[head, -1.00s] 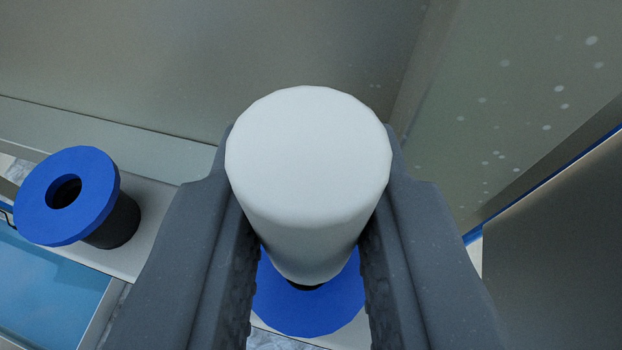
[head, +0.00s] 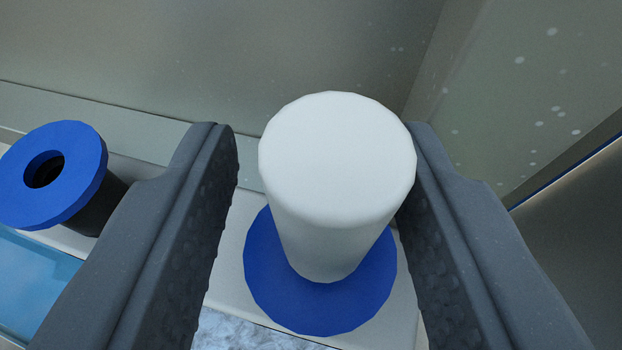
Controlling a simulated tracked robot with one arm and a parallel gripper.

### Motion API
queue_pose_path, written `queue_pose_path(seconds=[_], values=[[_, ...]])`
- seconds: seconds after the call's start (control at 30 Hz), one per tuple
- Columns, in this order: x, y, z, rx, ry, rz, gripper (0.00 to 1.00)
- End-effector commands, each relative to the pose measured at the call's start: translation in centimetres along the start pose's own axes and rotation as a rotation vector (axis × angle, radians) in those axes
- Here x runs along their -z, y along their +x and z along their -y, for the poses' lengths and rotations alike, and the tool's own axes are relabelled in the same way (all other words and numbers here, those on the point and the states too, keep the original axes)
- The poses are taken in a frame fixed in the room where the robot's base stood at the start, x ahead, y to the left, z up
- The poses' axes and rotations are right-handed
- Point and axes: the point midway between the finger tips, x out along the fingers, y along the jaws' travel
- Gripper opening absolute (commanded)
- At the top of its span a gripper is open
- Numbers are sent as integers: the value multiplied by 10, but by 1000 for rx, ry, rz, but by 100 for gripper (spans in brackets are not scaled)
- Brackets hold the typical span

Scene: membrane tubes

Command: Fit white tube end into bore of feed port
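The white tube (head: 335,190) stands over the blue flange of the feed port (head: 345,312), its wide top facing me. Its lower end meets the flange near the middle and covers the bore; no dark gap shows around it. How deep it sits cannot be seen. My gripper (head: 324,150) is open, with a finger on each side of the tube. The left finger is clearly apart from the tube. The right finger is very close to its right side, and whether they touch is unclear.
A second blue-flanged port (head: 85,185) with a dark body and an open, empty bore is at the left. A blue surface (head: 35,285) lies below it. A grey wall (head: 250,60) rises behind, and a speckled panel (head: 540,100) stands at the right.

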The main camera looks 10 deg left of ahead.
Motion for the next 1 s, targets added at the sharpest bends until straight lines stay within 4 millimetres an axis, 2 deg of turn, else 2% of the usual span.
queue_pose_path(seconds=[0.63, 0.77, 1.0], values=[[1, -4, -5, -6, 2, -3, 45], [2, -16, -4, -6, 2, -5, 45], [2, -51, -2, -4, 0, -6, 45]])
